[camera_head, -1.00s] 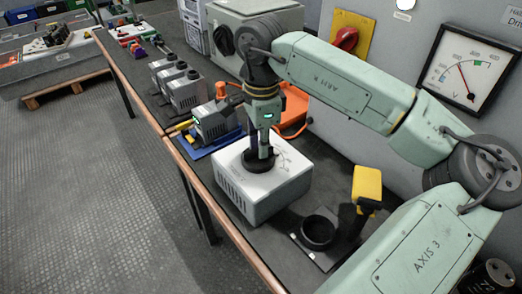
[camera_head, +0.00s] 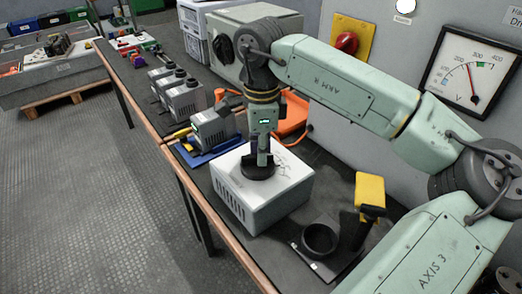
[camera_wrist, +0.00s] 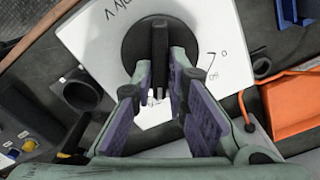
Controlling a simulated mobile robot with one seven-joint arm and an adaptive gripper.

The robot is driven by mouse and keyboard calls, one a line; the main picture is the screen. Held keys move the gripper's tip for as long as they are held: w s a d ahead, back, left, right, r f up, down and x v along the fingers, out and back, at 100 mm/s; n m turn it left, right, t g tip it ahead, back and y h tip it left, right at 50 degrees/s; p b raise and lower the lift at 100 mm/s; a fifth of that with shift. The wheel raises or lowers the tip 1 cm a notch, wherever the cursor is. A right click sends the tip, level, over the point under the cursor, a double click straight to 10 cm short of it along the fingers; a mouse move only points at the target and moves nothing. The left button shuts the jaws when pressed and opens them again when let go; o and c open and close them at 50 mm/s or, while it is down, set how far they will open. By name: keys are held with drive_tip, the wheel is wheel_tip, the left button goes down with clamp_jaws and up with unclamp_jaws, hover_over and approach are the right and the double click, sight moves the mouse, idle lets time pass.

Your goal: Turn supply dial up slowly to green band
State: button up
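The supply dial (camera_head: 258,172) is a round black knob with a raised grip bar, on top of a white box (camera_head: 285,190). In the wrist view the dial (camera_wrist: 134,52) lies at the top centre. My gripper (camera_wrist: 160,84) points down, its two purple-padded fingers on either side of the dial's bar and closed on it. The fingers (camera_head: 263,155) hide part of the dial in the head view.
A black ring holder (camera_head: 320,238) and a yellow-topped tool (camera_head: 369,190) stand right of the box. An orange tray (camera_head: 294,112), a blue tray (camera_head: 208,150) and grey boxed units (camera_head: 185,98) stand behind it. A red switch (camera_head: 347,42) is on the wall.

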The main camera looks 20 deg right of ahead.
drive_tip(key=o, duration=0.3)
drive_tip(key=shift+o, duration=0.2)
wheel_tip(320, 180, up, 12)
idle(0.5)
drive_tip(key=shift+a, duration=0.1)
idle(4.5)
